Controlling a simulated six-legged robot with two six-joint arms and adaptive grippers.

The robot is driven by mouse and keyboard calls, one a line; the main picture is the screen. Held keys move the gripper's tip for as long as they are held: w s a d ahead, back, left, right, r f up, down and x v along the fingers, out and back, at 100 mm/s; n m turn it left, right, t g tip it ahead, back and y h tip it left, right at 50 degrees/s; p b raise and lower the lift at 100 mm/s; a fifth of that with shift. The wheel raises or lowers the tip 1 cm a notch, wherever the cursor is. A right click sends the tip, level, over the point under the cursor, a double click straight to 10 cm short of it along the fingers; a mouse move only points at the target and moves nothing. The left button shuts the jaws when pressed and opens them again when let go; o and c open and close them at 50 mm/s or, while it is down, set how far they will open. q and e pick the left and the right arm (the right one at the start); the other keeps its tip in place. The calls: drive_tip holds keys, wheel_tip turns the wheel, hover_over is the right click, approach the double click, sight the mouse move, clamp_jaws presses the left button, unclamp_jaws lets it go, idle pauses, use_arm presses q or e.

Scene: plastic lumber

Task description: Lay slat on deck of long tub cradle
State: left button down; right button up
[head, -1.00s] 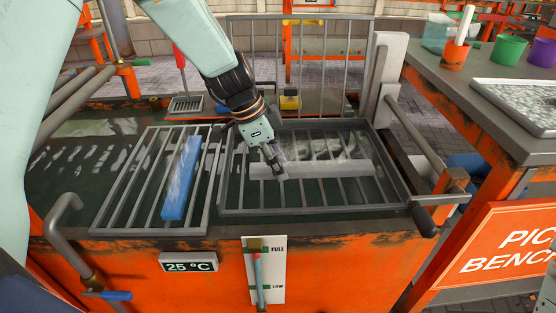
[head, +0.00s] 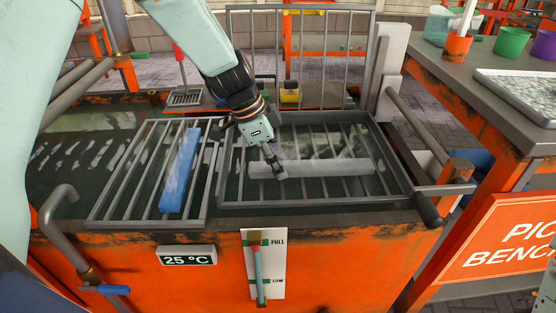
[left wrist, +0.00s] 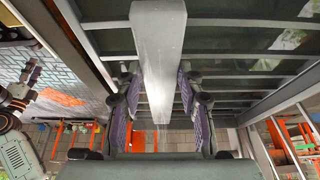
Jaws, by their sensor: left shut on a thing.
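A pale grey slat (head: 325,168) lies roughly level over the bars of the right-hand barred cradle (head: 315,205) in the tub. My left gripper (head: 274,165) is shut on it near its left end. In the left wrist view the slat (left wrist: 158,45) runs away from between the purple-padded fingers of my left gripper (left wrist: 158,90). I cannot tell whether the slat touches the bars or hangs just above them. A blue slat (head: 180,172) lies lengthwise on the left barred rack (head: 125,190).
The orange tub (head: 210,280) holds dark water around both racks. An upright barred gate (head: 325,55) stands behind the right cradle. Grey pipe rails flank the tub. A bench (head: 440,80) with cups and a tray stands at the right.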

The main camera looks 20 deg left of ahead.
use_arm(q)
drive_tip(key=shift+f+b, duration=0.3)
drive_tip(key=shift+f, duration=0.05)
drive_tip(key=c, duration=0.8)
unclamp_jaws()
drive_tip(key=shift+o, duration=0.2)
drive_tip(key=v, duration=1.2)
